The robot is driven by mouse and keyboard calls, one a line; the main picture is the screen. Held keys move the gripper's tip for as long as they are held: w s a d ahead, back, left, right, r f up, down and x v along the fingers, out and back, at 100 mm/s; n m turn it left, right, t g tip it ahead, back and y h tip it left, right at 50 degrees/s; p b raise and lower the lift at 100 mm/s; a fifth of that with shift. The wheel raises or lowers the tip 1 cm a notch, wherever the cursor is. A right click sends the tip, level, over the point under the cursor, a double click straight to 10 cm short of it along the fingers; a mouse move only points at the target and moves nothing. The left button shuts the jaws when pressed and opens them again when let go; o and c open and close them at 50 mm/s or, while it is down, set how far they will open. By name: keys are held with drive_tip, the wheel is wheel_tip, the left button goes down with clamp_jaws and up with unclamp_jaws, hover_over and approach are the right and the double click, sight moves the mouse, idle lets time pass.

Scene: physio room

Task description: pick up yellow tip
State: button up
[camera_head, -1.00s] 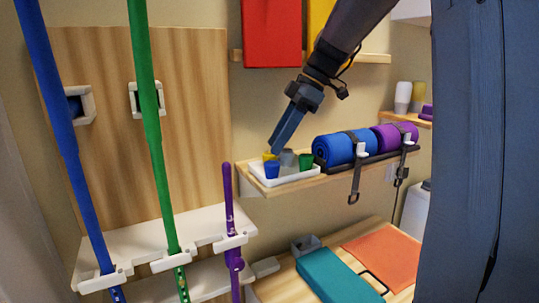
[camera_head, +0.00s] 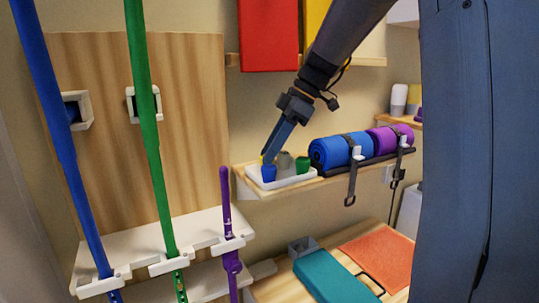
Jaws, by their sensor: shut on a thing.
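The yellow tip (camera_head: 262,159) shows only as a thin sliver at the back left of a small white tray (camera_head: 290,182) on the wooden wall shelf. My gripper (camera_head: 267,158) reaches down from the upper right and is shut on the yellow tip. Its fingers hide most of the tip. A blue tip (camera_head: 268,173) stands in front of it in the tray. A grey tip (camera_head: 284,160) and a green tip (camera_head: 303,164) stand to the right. Whether the yellow tip still touches the tray is hidden.
Blue (camera_head: 329,152) and purple (camera_head: 384,138) rolls lie strapped on the shelf right of the tray. Blue, green and purple poles stand in a white rack (camera_head: 205,229) at left. A bench below holds a teal block (camera_head: 331,277) and an orange mat (camera_head: 377,252).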

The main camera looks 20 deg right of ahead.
drive_tip(key=shift+s+r+b, duration=0.25)
drive_tip(key=shift+b, duration=0.1)
wheel_tip(320, 180, up, 6)
drive_tip(key=shift+r+b, duration=0.15)
drive_tip(key=shift+b, duration=0.95)
drive_tip(key=s+d+b, duration=0.2)
drive_tip(key=s, duration=0.7)
drive_tip(key=s+d+b, duration=0.2)
drive_tip(key=s+b, duration=0.1)
drive_tip(key=s, duration=0.7)
drive_tip(key=o, duration=0.5)
drive_tip(key=shift+c, duration=0.2)
drive_tip(key=c, duration=0.6)
drive_tip(key=shift+s, duration=0.1)
